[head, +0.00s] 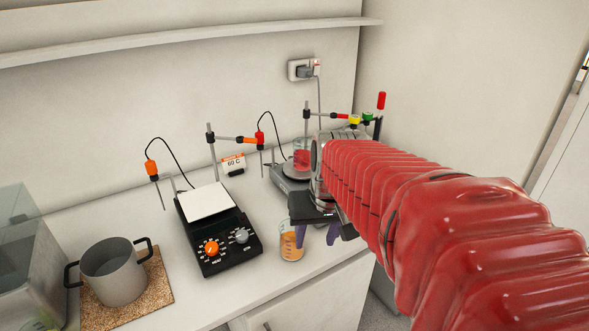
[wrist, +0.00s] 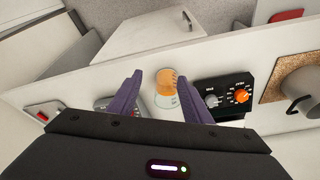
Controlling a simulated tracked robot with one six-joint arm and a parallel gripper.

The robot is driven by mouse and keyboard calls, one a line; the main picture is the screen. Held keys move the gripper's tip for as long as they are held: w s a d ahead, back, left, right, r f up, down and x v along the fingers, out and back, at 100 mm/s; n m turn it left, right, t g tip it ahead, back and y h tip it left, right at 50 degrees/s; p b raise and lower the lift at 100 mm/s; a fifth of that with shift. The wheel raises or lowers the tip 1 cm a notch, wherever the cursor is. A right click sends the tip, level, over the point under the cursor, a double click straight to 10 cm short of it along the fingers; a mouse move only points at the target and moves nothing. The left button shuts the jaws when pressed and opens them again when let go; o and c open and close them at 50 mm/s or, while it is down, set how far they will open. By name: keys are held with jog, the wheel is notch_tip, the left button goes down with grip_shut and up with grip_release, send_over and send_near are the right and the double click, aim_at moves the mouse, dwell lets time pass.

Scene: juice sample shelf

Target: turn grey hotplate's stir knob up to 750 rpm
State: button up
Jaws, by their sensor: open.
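The grey hotplate (head: 287,181) stands at the back right of the bench, partly hidden behind my gripper and arm. A beaker of red liquid (head: 302,160) sits on it. Its stir knob and any rpm reading cannot be made out in the head view. In the wrist view, a bit of a grey panel (wrist: 103,103) shows beside the left finger, mostly covered. My gripper (head: 317,235) points down in front of this hotplate, purple fingers apart and empty. In the wrist view the fingers (wrist: 158,78) show open, with the bench beyond them.
A beaker of orange juice (head: 291,246) stands close to my fingers. A black hotplate (head: 232,257) with an orange and a grey knob is to its left. A pot (head: 113,280) sits on a cork mat (head: 158,284). A 60 C sign (head: 233,164) and clamp stands are behind.

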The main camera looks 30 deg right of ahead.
jog(key=w+d, duration=0.4)
jog(key=d, duration=0.6)
jog(key=w+d, duration=0.4)
jog(key=d, duration=0.6)
jog(key=w+d+r+n+t+y, duration=0.1)
jog(key=w+d+r+n, duration=0.2)
jog(key=w+r+n, duration=0.1)
jog(key=shift+d+r+n, duration=0.15)
jog(key=shift+r+n, duration=0.45)
jog(key=shift+n, duration=0.2)
jog(key=shift+w+f, duration=0.15)
jog(key=x, duration=1.3)
jog(key=shift+w+f, duration=0.2)
jog(key=shift+w, duration=0.05)
jog(key=shift+c, duration=0.3)
